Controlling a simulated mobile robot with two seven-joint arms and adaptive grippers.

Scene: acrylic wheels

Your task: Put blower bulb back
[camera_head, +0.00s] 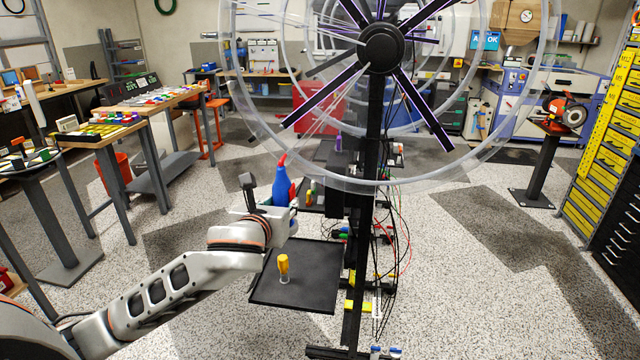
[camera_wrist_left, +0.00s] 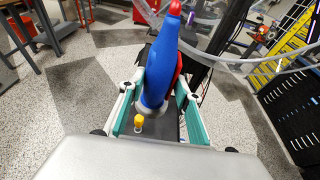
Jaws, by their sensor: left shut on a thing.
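The blower bulb (camera_head: 281,186) is blue with a red nozzle tip and stands upright in my left gripper (camera_head: 272,208), in the head view. In the left wrist view the same blue blower bulb (camera_wrist_left: 163,72) rises between the two teal-lined fingers of the left gripper (camera_wrist_left: 157,108), which is shut on it. A red part shows along its right side. The gripper holds it above and at the back of a black tray (camera_head: 318,262) on the wheel stand. My right gripper is not in view.
A yellow-handled tool (camera_head: 283,266) stands on the black tray. A large clear acrylic wheel (camera_head: 232,75) on a black post (camera_head: 357,230) stands right of the gripper, with loose wires beside it. Higher small shelves (camera_head: 315,196) hold other items. Work tables (camera_head: 150,103) stand at the left.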

